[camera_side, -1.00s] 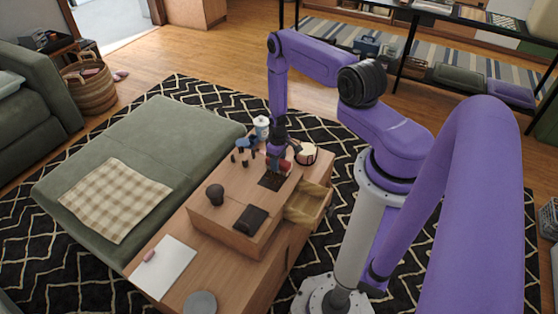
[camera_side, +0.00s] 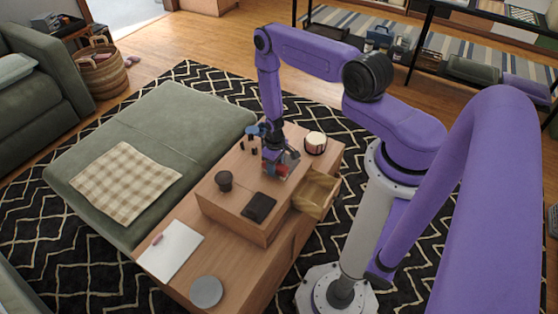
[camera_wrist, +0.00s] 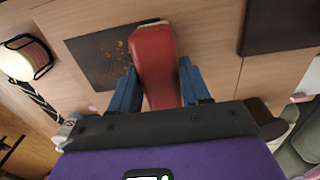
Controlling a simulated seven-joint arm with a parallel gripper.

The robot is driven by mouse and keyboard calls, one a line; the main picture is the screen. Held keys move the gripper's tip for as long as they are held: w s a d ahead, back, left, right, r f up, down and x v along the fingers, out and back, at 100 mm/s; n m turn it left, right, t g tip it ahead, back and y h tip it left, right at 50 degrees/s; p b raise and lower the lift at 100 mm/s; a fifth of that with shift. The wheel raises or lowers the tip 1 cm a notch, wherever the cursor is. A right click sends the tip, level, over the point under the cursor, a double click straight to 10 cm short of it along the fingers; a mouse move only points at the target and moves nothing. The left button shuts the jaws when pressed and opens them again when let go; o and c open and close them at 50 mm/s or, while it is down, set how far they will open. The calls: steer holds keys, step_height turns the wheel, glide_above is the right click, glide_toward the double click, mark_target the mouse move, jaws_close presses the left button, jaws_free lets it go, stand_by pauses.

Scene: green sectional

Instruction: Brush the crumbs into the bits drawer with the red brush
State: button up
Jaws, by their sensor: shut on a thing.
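My gripper (camera_side: 275,166) is low over the top of the small wooden box and is shut on the red brush. In the wrist view the red brush (camera_wrist: 154,62) sits between the blue fingers of my gripper (camera_wrist: 157,88) and covers part of a dark mat (camera_wrist: 85,44). Orange-brown crumbs (camera_wrist: 112,62) are scattered on that mat, left of the brush. The side view hides the crumbs behind my gripper. The bits drawer (camera_side: 316,193) stands pulled open at the box's right side. Whether the brush touches the mat is unclear.
A drum (camera_side: 316,143) stands behind the drawer. A dark cup (camera_side: 224,180) and a black flat object (camera_side: 259,207) are on the box. A white sheet (camera_side: 170,252) and a grey disc (camera_side: 206,291) lie on the lower wooden top. Small dark items stand behind my gripper.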

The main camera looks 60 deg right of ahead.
steer(key=shift+a+r, duration=0.15)
steer(key=shift+r, duration=3.85)
